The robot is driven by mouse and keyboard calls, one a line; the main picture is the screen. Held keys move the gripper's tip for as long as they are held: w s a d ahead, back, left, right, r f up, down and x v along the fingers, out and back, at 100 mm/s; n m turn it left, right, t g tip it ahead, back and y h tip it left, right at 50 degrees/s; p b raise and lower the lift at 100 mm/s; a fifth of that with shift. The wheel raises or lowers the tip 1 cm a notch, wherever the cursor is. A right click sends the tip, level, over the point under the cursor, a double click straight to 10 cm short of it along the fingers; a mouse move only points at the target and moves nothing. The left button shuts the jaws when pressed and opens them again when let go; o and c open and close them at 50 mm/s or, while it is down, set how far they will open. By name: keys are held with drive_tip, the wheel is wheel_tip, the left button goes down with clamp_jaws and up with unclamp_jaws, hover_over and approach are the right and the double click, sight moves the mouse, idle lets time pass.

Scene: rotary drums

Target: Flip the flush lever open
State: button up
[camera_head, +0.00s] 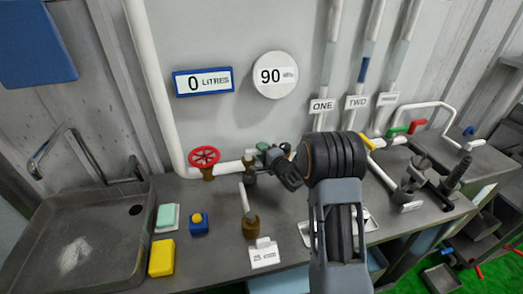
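No lever carries a label I can read as flush, so I cannot tell which one it is. A white lever (243,196) stands upright on a brass fitting (250,226) on the bench. Along the right-hand pipes are a yellow lever (366,141), a green lever (398,130), a red lever (418,126) and a blue lever (469,130). My gripper (274,158) is small and dark, beside the end of the white pipe near brass and green fittings. My arm hides part of that area. Whether its fingers are open or touching anything is unclear.
A red handwheel (204,157) sits on the white pipe to the left. A sink (75,232), a green-and-white sponge (166,216), a yellow block (161,258) and a blue-and-yellow button (198,221) are on the left. A label card (264,254) stands at the bench front. Dark fittings (412,176) crowd the right.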

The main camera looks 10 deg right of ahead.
drive_tip(key=shift+w, duration=0.1)
clamp_jaws()
idle(0.3)
